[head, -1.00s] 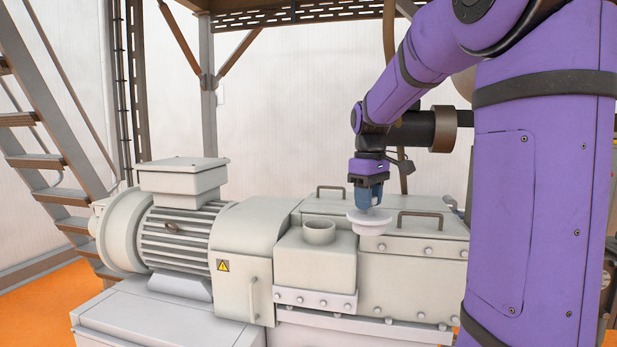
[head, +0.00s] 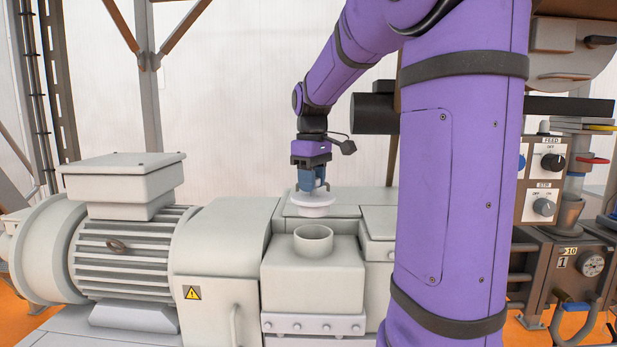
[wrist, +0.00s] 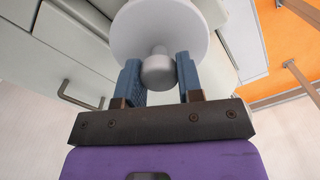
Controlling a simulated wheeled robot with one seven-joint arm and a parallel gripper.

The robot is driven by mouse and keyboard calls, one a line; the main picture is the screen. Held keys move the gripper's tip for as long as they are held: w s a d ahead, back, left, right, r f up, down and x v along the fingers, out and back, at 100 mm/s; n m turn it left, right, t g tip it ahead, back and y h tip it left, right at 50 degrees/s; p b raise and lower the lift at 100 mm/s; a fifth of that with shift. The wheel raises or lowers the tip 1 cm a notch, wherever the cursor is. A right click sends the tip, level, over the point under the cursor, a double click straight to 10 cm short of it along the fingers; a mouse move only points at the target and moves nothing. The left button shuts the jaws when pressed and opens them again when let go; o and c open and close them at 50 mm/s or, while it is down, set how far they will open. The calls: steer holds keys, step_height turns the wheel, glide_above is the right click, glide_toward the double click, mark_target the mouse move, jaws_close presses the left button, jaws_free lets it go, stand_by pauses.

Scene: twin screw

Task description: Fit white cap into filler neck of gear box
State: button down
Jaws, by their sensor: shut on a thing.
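The white cap (head: 313,204) is a round disc with a knob on top. My gripper (head: 312,188) is shut on its knob, and the disc hangs below the fingers, roughly level. In the wrist view the cap (wrist: 158,32) shows with its knob between the two blue fingers of my gripper (wrist: 158,75). The filler neck (head: 313,239) is a short round open collar on top of the pale gear box (head: 312,270). In the head view the cap appears just above and behind the neck, apart from it. The wrist view does not show the neck.
A ribbed motor (head: 130,250) stands left of the gear box. A handle (wrist: 80,95) on a pale cover shows in the wrist view. My purple arm hides part of the gear box.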

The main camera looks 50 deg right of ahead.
mark_target(312, 210)
steer(key=shift+f, duration=3.6)
steer(key=c, duration=0.7)
jaws_free()
step_height(312, 210, up, 11)
steer(key=shift+f, duration=0.15)
